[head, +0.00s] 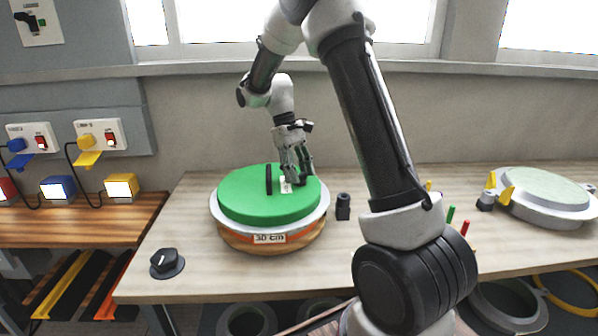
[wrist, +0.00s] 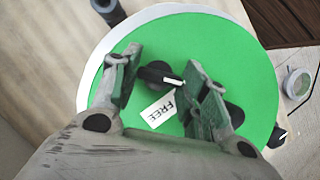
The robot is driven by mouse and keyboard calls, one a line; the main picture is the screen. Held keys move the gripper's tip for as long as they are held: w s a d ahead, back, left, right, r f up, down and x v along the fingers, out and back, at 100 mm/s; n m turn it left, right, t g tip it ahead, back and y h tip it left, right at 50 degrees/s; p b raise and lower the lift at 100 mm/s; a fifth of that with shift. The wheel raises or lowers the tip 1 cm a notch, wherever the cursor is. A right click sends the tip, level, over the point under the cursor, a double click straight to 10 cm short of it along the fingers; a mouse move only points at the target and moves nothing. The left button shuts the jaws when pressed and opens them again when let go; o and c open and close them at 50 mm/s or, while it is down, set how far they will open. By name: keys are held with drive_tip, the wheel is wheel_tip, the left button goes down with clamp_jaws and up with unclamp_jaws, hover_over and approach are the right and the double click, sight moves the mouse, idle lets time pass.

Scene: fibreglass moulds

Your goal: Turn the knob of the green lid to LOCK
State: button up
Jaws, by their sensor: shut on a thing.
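The green lid (head: 240,197) lies on a round mould with a pale rim and a "30 cm" label (head: 269,238), and the green lid (wrist: 240,65) fills the wrist view. A black knob (wrist: 157,73) with a white pointer mark sits on the lid. The mark points right and slightly down in the wrist view. A white FREE label (wrist: 161,109) lies beside the knob. No LOCK label shows. My gripper (head: 295,178) reaches down to the lid.
A black upright part (head: 268,180) stands on the lid left of my gripper. A separate black dial (head: 166,262) lies at the table's front left. A small dark cylinder (head: 343,206) stands right of the mould. Another round mould (head: 545,193) is at the far right.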

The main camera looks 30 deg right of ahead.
drive_tip(key=shift+n, duration=0.6)
drive_tip(key=o, duration=1)
drive_tip(key=shift+o, duration=0.2)
drive_tip(key=v, duration=1.2)
drive_tip(key=shift+a, duration=0.3)
drive_tip(key=shift+s, duration=0.15)
